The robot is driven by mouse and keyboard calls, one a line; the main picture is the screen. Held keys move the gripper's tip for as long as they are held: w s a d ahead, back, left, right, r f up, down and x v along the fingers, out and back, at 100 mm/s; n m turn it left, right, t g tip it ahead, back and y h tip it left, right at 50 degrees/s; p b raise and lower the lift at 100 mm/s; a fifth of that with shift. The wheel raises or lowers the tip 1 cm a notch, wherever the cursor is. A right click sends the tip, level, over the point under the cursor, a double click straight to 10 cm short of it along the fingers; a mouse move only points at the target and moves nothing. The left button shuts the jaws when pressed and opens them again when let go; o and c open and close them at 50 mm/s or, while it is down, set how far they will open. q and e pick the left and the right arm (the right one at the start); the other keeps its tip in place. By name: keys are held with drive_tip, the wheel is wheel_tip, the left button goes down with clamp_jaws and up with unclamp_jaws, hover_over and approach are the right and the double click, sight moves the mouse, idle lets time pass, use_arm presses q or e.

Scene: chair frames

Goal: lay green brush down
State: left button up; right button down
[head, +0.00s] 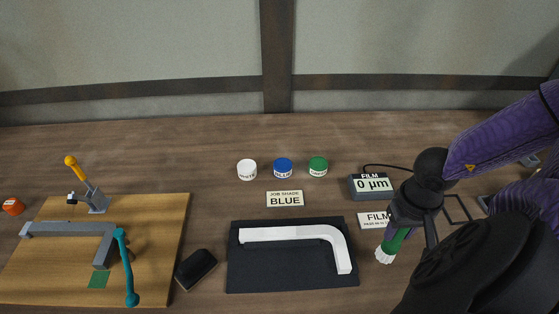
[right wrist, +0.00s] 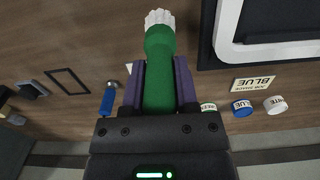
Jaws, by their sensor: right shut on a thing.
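The green brush (head: 393,243) has a green handle and white bristles, and it is in my right gripper (head: 401,222). In the head view the bristles point down toward the table, right of the black tray; I cannot tell whether they touch it. In the right wrist view the green brush (right wrist: 160,72) lies between the two purple fingers (right wrist: 160,92), with its bristles at the top of the picture. The fingers are shut on the handle. My left gripper is not in view.
A white frame part (head: 300,234) lies on the black tray (head: 300,281). White, blue and green pots (head: 318,166) stand behind a BLUE card (head: 285,198). The film gauge (head: 371,187) and film card (head: 374,220) are near the gripper. A blue-handled tool (right wrist: 107,102) and empty outline (right wrist: 67,83) lie nearby.

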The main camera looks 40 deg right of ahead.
drive_tip(key=shift+f+b, duration=0.4)
drive_tip(key=shift+f, duration=0.3)
drive_tip(key=shift+f+b, duration=0.35)
drive_tip(key=shift+f, duration=0.15)
drive_tip(key=shift+f+b, duration=0.3)
drive_tip(key=shift+f, duration=0.1)
drive_tip(key=shift+c, duration=1.4)
unclamp_jaws()
drive_tip(key=shift+r, duration=0.25)
wheel_tip(320, 180, up, 9)
drive_tip(key=p, duration=0.5)
drive_tip(key=shift+r, duration=0.3)
